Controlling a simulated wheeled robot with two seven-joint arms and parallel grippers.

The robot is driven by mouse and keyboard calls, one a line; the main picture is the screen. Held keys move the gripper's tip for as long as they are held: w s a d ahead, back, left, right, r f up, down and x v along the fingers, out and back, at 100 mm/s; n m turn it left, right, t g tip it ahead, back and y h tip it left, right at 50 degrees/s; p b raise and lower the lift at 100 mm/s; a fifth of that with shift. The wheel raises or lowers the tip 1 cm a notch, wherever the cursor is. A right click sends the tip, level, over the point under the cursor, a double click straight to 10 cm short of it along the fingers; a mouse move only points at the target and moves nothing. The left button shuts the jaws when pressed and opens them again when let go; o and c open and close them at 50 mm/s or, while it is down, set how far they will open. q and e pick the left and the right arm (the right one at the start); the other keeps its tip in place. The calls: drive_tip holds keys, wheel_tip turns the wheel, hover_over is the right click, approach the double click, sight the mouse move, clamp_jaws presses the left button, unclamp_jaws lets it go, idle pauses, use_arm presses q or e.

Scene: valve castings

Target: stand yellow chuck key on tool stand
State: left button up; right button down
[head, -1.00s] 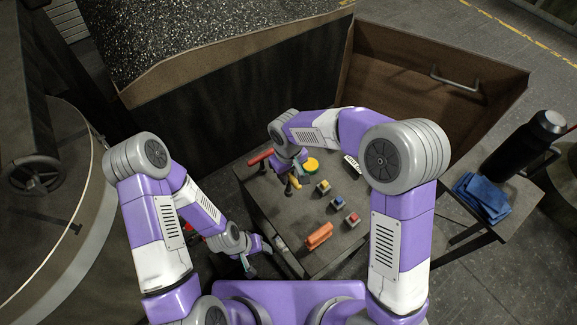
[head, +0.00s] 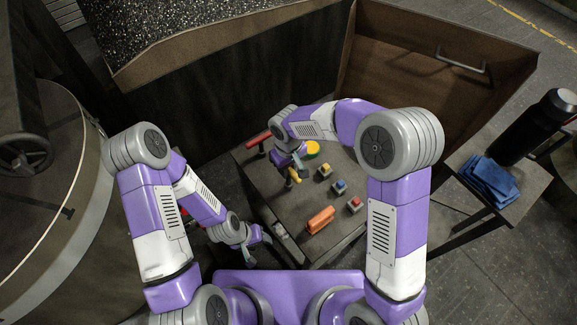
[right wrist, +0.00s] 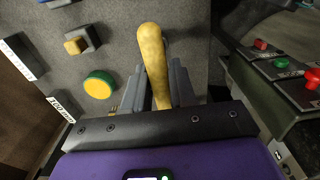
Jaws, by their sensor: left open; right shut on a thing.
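The yellow chuck key (right wrist: 152,60) is between the fingers of my right gripper (right wrist: 160,88) in the right wrist view; the gripper is shut on it. Its yellow handle points away from the palm, and its lower part is hidden by the fingers. In the head view the chuck key (head: 295,179) shows as a small yellow piece at my right gripper (head: 290,178), over the left part of the dark table. My left gripper (head: 256,245) is open and empty, low beside the table's left edge. I cannot tell for sure which part is the tool stand.
On the table (head: 285,215) are a red bar (head: 258,139) on dark supports, a yellow-green disc (head: 312,148), small blocks with yellow (head: 325,170), blue (head: 340,186) and red (head: 354,204) tops, and an orange piece (head: 320,219). A side table holds blue cloth (head: 490,179) and a black bottle (head: 535,125).

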drive_tip(key=shift+f+b, duration=0.3)
drive_tip(key=shift+f, duration=0.1)
drive_tip(key=c, duration=0.8)
unclamp_jaws()
drive_tip(key=shift+c, duration=0.2)
drive_tip(key=shift+r+p, duration=0.55)
drive_tip(key=shift+r, duration=3.25)
